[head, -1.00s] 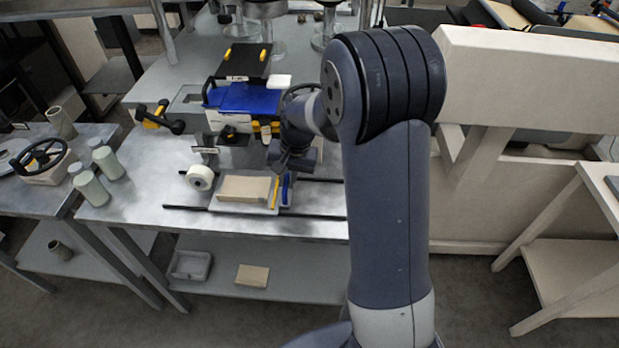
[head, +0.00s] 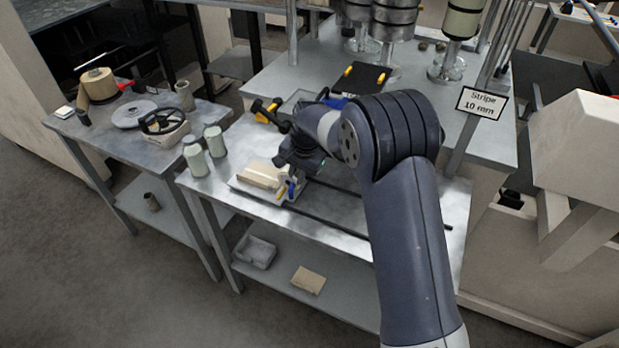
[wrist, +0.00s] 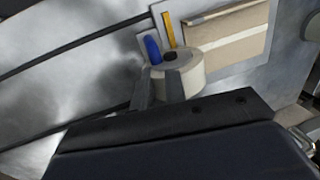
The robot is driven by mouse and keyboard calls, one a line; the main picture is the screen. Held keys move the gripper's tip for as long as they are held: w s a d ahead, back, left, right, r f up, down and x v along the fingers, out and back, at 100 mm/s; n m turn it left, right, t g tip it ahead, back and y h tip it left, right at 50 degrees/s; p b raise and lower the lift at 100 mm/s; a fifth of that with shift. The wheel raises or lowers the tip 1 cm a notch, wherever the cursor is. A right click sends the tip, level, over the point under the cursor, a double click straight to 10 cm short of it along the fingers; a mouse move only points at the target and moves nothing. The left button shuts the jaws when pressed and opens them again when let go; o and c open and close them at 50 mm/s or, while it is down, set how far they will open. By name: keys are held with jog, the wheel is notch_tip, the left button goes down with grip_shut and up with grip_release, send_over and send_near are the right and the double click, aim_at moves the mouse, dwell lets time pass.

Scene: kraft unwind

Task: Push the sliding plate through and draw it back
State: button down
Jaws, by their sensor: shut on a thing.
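The sliding plate (head: 240,186) is a flat light plate on two dark rails (head: 325,217) on the metal bench. A tan kraft block (head: 262,174) lies on it, with a yellow strip (wrist: 169,30) and a blue upright piece (wrist: 153,49) at its end. My gripper (head: 296,172) is low over that end of the plate. In the wrist view a white roll (wrist: 182,76) with a dark core sits at the jaws, a finger along its left side, and the gripper looks shut on it. The roll hides part of the plate's edge; whether it touches the plate I cannot tell.
Two grey-green cylinders (head: 205,150) stand left of the plate. A side table (head: 110,140) at left holds a handwheel and a tan roll. A blue machine part with a black plate (head: 362,77) stands behind my arm. The rails' right-hand stretch is clear.

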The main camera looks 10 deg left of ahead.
jog(key=shift+w+a+r, duration=0.1)
jog(key=shift+a, duration=0.15)
jog(key=c, duration=1.5)
grip_release()
jog(key=shift+a, duration=0.1)
jog(key=shift+o, duration=0.2)
notch_tip(320, 180, up, 10)
jog(key=d+b, duration=0.1)
jog(key=d, duration=0.1)
jog(key=shift+s+r, duration=0.25)
jog(key=shift+s, duration=0.05)
